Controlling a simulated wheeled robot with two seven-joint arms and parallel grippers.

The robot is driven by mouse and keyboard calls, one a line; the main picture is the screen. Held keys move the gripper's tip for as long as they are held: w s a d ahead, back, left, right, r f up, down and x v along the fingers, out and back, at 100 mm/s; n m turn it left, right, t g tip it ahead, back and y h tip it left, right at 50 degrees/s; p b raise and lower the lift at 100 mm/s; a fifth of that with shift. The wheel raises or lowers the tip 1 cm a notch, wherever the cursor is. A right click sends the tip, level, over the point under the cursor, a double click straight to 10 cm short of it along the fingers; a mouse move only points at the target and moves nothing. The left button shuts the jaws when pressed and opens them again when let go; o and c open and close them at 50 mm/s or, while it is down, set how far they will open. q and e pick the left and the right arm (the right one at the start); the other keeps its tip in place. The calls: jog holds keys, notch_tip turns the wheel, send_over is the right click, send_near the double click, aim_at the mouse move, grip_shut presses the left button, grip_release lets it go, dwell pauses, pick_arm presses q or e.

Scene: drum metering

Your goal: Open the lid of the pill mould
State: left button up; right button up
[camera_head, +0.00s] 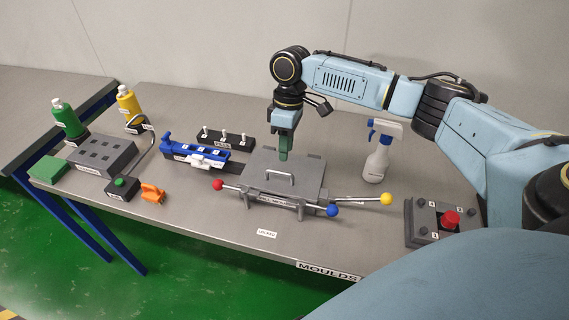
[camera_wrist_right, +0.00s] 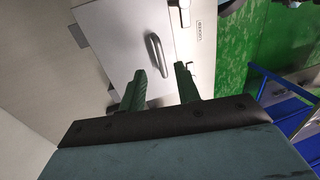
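The pill mould (camera_head: 262,196) is a grey box on the table, with a flat grey lid (camera_head: 306,172) lying closed on top. The lid has a bar handle (camera_head: 279,178), which also shows in the right wrist view (camera_wrist_right: 155,50). My right gripper (camera_head: 283,156) points down over the back part of the lid, behind the handle. In the right wrist view its two green fingers (camera_wrist_right: 160,72) are apart with nothing between them. The handle appears just beyond the fingertips; I cannot tell the exact gap. My left gripper is in neither view.
Rods with red (camera_head: 218,185), blue (camera_head: 333,210) and yellow (camera_head: 386,199) knobs stick out around the mould. A blue device (camera_head: 195,150) is at left. The table front is mostly clear.

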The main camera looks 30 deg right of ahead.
send_over(288, 169)
jog(key=s+a, duration=0.3)
notch_tip(288, 169, down, 6)
jog(key=shift+a+r, duration=0.1)
jog(key=shift+c, duration=0.3)
grip_shut()
